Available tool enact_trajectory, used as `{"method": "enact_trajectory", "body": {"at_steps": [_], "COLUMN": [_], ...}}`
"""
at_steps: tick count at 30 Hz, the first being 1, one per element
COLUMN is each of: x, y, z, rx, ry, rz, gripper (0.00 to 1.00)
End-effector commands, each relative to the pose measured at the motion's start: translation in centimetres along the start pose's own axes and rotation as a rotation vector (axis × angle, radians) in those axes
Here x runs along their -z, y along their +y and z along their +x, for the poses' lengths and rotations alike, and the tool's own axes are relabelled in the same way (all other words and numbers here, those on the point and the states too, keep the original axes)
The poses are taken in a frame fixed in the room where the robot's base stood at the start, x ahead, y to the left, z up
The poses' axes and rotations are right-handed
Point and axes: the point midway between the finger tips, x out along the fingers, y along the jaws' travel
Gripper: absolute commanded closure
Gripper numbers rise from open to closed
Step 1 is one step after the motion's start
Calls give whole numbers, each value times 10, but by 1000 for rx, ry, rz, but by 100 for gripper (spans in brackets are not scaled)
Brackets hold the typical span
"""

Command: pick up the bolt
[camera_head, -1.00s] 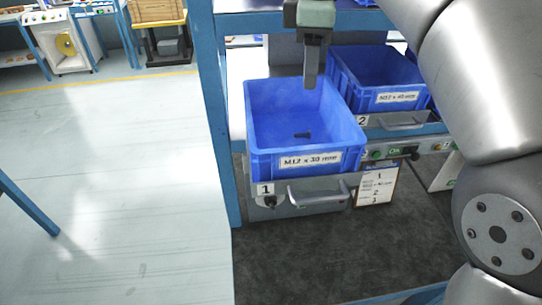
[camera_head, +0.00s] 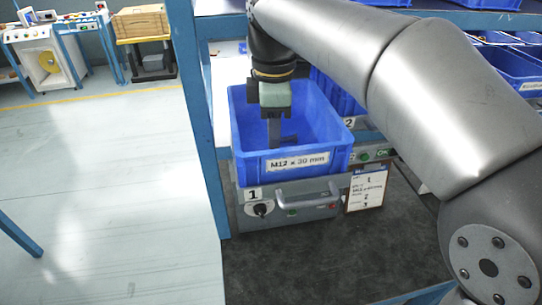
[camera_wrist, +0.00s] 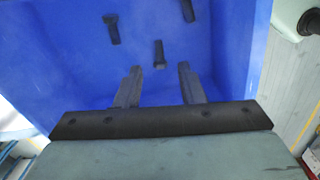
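Several dark bolts lie apart on the floor of the blue bin (camera_head: 240,150) labelled M12 x 30 mm. In the wrist view, one bolt (camera_wrist: 159,54) lies just beyond and between my fingertips, another bolt (camera_wrist: 112,28) is farther to the left, and a third bolt (camera_wrist: 187,10) is at the top edge. My gripper (camera_wrist: 158,78) is open, with a clear gap between its two fingers and nothing in it. In the head view my gripper (camera_head: 278,140) reaches down inside the bin and hides the bolts there.
The bin sits on drawer 1, which has a grey handle (camera_head: 307,196). Its blue walls surround my gripper closely. A blue rack post (camera_head: 200,120) stands at the left, and a second blue bin (camera_head: 340,95) is behind right. A paper card (camera_head: 366,190) hangs in front.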

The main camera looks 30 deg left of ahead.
Motion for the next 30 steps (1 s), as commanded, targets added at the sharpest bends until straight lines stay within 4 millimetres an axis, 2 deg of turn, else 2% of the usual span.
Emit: {"method": "enact_trajectory", "body": {"at_steps": [9,18,22,30], "x": [-4,-4,-4,-4], "y": [0,0,0,0], "z": [43,48,48,48], "rx": [3,0,0,0], "ry": [-2,0,-1,0], "rz": [0,1,1,1], "gripper": [64,64,100,100]}}
